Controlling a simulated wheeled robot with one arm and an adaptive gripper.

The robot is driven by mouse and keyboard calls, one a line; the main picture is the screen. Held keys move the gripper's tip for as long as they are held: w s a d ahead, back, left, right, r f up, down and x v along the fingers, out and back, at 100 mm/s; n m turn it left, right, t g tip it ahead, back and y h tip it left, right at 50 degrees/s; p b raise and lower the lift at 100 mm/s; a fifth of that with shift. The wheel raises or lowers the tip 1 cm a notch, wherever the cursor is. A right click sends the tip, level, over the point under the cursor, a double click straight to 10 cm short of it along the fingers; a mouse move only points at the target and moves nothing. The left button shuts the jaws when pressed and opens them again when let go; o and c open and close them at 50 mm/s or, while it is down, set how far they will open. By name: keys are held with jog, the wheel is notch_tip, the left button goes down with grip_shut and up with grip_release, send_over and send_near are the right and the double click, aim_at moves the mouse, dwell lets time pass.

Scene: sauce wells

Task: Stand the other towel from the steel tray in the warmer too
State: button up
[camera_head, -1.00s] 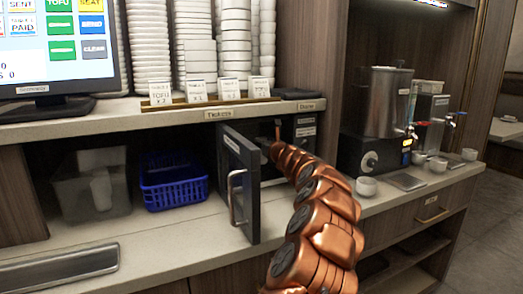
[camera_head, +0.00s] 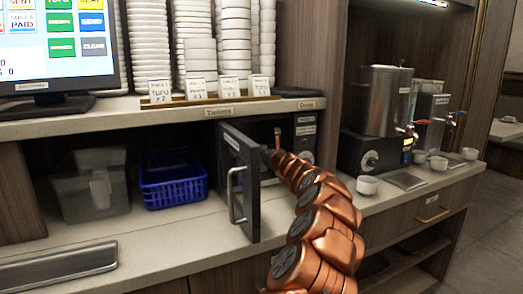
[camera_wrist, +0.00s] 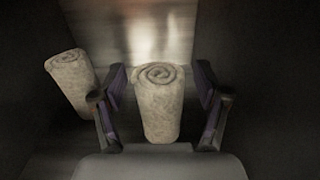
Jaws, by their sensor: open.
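A rolled pale towel (camera_wrist: 160,118) with a spiral end stands between the fingers of my gripper (camera_wrist: 160,100) in the wrist view. The fingers are open, with a narrow dark gap on each side of the towel. A second rolled towel (camera_wrist: 70,82) stands to the left, outside the left finger, looking tilted in this view. Both are inside the dark warmer (camera_head: 303,148), whose door (camera_head: 240,185) is open in the head view. My arm reaches in there, and the gripper is hidden in that view. The steel tray (camera_head: 57,267) lies at the counter's front left; no towel shows on it.
The open door with its handle stands just left of my arm. A blue basket (camera_head: 173,187) and a clear bin (camera_head: 92,190) sit further left on the lower counter. A white cup (camera_head: 367,185) and a steel urn (camera_head: 376,102) stand to the right.

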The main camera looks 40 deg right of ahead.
jog(key=shift+r, duration=0.2)
jog(key=shift+v, duration=0.95)
jog(key=shift+s+a, duration=0.3)
jog(key=shift+s, duration=0.35)
jog(key=shift+v, duration=0.8)
jog(key=b+v, duration=0.1)
jog(key=v, duration=0.6)
jog(key=shift+s+f, duration=0.1)
jog(key=shift+s, duration=0.05)
